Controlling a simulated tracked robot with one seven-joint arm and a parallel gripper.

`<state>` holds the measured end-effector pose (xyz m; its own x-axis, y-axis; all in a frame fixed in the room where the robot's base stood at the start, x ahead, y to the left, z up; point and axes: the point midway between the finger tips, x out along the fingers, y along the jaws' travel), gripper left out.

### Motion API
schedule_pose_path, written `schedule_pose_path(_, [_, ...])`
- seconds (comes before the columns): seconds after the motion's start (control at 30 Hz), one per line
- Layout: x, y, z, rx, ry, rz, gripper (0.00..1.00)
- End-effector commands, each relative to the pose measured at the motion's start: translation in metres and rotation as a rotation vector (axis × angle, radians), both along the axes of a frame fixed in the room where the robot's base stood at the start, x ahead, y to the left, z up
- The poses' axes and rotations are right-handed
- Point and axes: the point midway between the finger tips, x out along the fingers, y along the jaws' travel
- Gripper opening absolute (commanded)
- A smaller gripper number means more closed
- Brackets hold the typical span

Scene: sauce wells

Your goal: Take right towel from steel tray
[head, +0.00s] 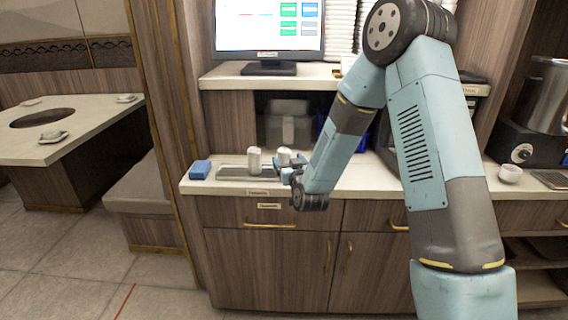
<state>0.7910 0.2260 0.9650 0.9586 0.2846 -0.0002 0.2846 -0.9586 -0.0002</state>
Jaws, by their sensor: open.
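The steel tray (232,171) lies on the counter near its left end. Two whitish rolled towels stand upright at it: the left towel (254,161) and the right towel (284,156). My gripper (285,171) is open at the right end of the tray, close to the right towel. It hides the lower part of that towel and part of the tray. The view is too small to tell whether the fingers are around the towel or only beside it.
A blue block (200,169) sits left of the tray. A monitor (268,30) stands on the shelf (230,76) above. A grey container (287,125) is in the recess behind. The counter's front edge is clear.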

Motion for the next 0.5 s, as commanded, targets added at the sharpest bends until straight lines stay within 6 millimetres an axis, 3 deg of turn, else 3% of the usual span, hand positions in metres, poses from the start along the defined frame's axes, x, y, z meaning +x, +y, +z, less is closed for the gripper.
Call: schedule_pose_path(0.5, [0.049,0.013,0.005,0.001,-0.001,-0.001,0.82])
